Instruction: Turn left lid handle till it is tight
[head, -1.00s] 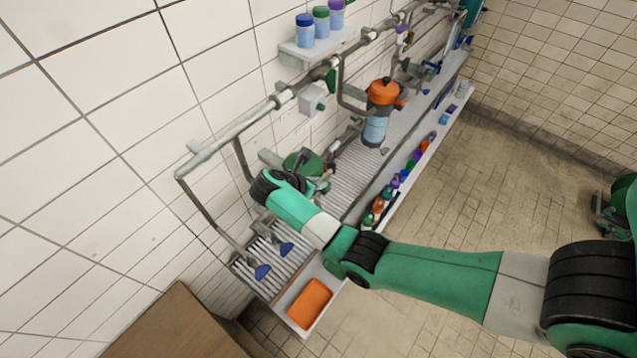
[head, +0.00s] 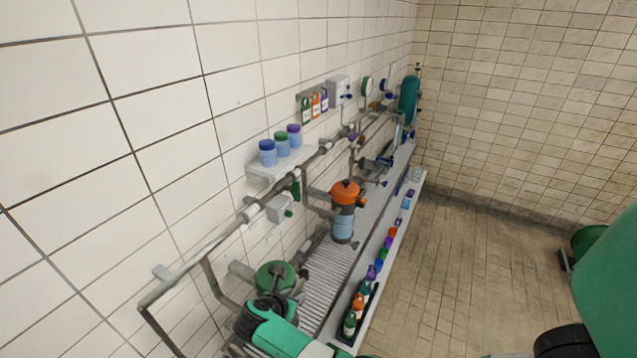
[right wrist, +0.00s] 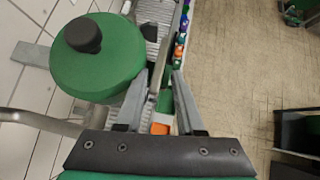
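A round green lid (head: 275,277) with a black knob (right wrist: 83,35) sits at the near end of the pipe bench. The green lid (right wrist: 98,65) is large at upper left in the right wrist view. Farther along the bench stands a clear blue vessel (head: 342,226) with an orange lid (head: 346,192). My right gripper (right wrist: 166,80) is just right of the green lid in the right wrist view. I cannot tell whether a finger touches the lid. My left gripper is not in view.
A grey pipe (head: 205,243) runs along the tiled wall above the bench. A shelf (head: 262,172) holds capped jars. Several small coloured bottles line the bench's front ledge (head: 362,335). A green cylinder (head: 409,101) stands at the far end. The floor (head: 455,270) to the right is mostly clear.

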